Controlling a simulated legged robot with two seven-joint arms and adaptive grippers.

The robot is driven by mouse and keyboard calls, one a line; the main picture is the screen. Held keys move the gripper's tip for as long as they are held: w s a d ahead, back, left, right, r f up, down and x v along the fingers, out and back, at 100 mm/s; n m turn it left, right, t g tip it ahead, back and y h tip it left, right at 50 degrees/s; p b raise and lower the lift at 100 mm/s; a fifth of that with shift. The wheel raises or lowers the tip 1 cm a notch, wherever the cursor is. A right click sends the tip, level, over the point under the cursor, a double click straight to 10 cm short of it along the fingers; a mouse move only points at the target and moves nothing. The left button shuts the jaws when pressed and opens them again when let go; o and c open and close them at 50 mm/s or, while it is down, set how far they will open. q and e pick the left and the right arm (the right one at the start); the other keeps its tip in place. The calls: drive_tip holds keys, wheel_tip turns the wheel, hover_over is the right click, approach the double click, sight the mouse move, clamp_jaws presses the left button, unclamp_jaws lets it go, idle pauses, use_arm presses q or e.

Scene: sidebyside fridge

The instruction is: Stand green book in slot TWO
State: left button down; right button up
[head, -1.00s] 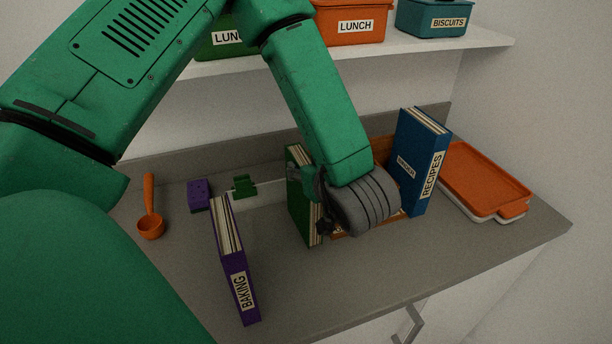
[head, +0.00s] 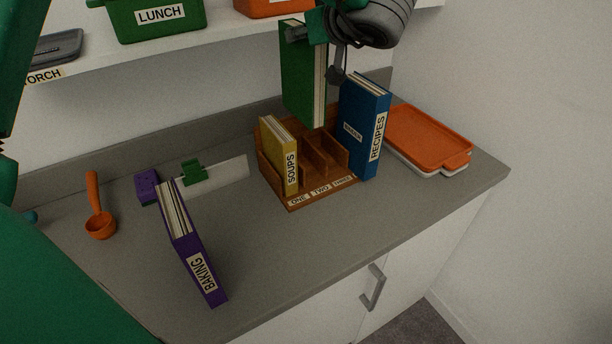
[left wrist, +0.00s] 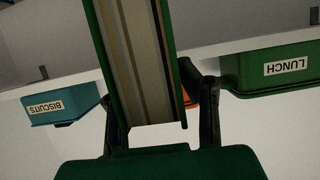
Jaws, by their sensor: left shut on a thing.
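The green book (head: 301,78) hangs upright in my left gripper (head: 318,40), held near its top. It is above the wooden book rack (head: 272,180), over its back part and clear of the slots. In the left wrist view the green book (left wrist: 135,60) sits between both fingers (left wrist: 160,125). The rack's front is labelled ONE, TWO and THREE. The yellow SOUPS book (head: 280,155) stands in slot ONE. Slot TWO (head: 318,160), in the middle, looks empty. The blue RECIPES book (head: 362,128) stands upright at the rack's right end. My right gripper is not seen.
An orange-lidded tray (head: 428,138) is at right. A shelf with bins (head: 155,18) hangs above the counter.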

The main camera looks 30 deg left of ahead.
sight(306, 114)
use_arm(q)
drive_tip(key=f, duration=0.4)
drive_tip(key=w+f, duration=0.1)
drive_tip(key=f, duration=0.8)
drive_tip(key=shift+w+a+f, duration=0.2)
drive_tip(key=shift+w+f, duration=0.05)
drive_tip(key=shift+f, duration=0.05)
drive_tip(key=shift+s+d+f, duration=0.1)
drive_tip(key=shift+s+f, duration=0.05)
drive_tip(key=shift+f, duration=0.2)
drive_tip(key=shift+a+f+p, duration=0.15)
drive_tip(key=shift+f, duration=0.8)
drive_tip(key=shift+a+f+p, duration=0.1)
drive_tip(key=shift+f+p, duration=0.05)
drive_tip(key=shift+f, duration=0.75)
drive_tip(key=c, duration=1.2)
unclamp_jaws()
drive_tip(key=shift+o, duration=0.2)
drive_tip(key=shift+d, duration=0.15)
drive_tip(key=b+v, duration=0.1)
drive_tip(key=v, duration=1.1)
drive_tip(key=shift+r, duration=0.15)
